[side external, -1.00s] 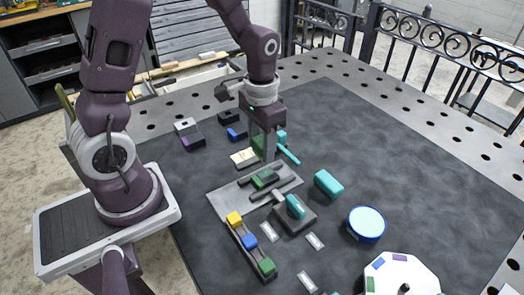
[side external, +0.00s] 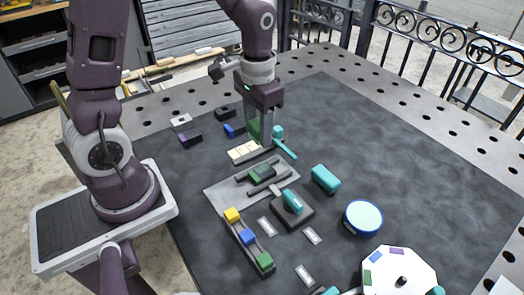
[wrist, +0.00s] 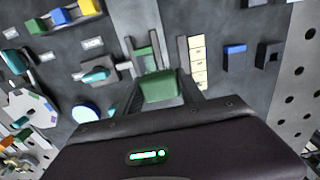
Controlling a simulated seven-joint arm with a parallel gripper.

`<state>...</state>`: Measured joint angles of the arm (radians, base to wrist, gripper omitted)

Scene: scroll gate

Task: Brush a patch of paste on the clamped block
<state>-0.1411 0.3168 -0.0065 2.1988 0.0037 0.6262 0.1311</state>
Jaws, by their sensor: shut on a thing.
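My gripper (side external: 262,140) is shut on a green block (side external: 254,128), held above the dark mat beyond the grey plate (side external: 222,195). The wrist view shows the held green block (wrist: 158,87) between the fingers. Another green block (side external: 261,173) sits on the plate between dark bars; it also shows in the wrist view (wrist: 143,52). A clamp with a teal handle (side external: 292,200) stands beside the plate. A round blue-rimmed tin (side external: 363,218) with a pale top is to the right. A teal stick-like thing (side external: 287,149) shows just right of my fingers; I cannot tell if it is a brush.
A cream segmented strip (side external: 243,151) lies left of my gripper. A rail (side external: 246,247) with yellow, blue and green blocks is in front. A teal block (side external: 325,179) and a white octagonal board (side external: 402,275) stand right. The far right mat is clear.

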